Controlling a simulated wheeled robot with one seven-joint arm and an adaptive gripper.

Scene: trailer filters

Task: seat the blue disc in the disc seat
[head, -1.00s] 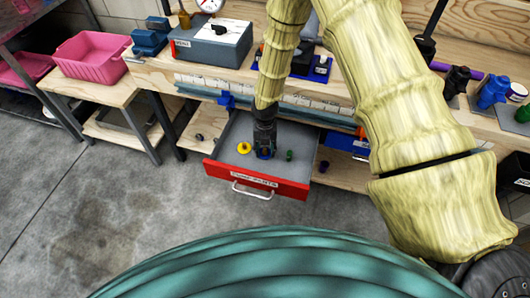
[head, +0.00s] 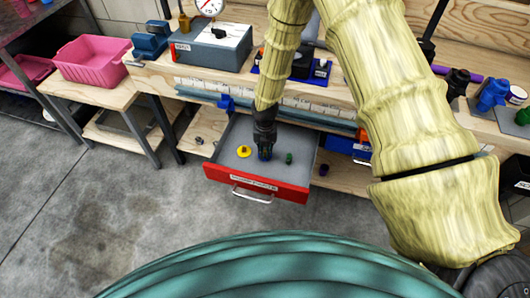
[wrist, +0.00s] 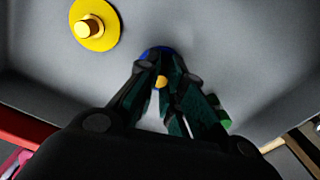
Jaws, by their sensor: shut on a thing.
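The blue disc (wrist: 147,53) is in the open red drawer, mostly hidden by my fingers. A gold knob (wrist: 160,82) shows between the fingertips in the wrist view. My gripper (head: 264,147) reaches down into the drawer and is shut on the blue disc; it also shows in the wrist view (wrist: 162,85). From these views I cannot tell whether the disc touches the drawer floor. I cannot pick out the disc seat with certainty.
The red-fronted drawer (head: 256,184) has a grey floor. A yellow disc (head: 244,151) lies left of my gripper and a small green part (head: 289,158) lies right. The wooden bench (head: 150,80) overhangs the drawer's back. A pink bin (head: 92,62) stands left. The floor in front is clear.

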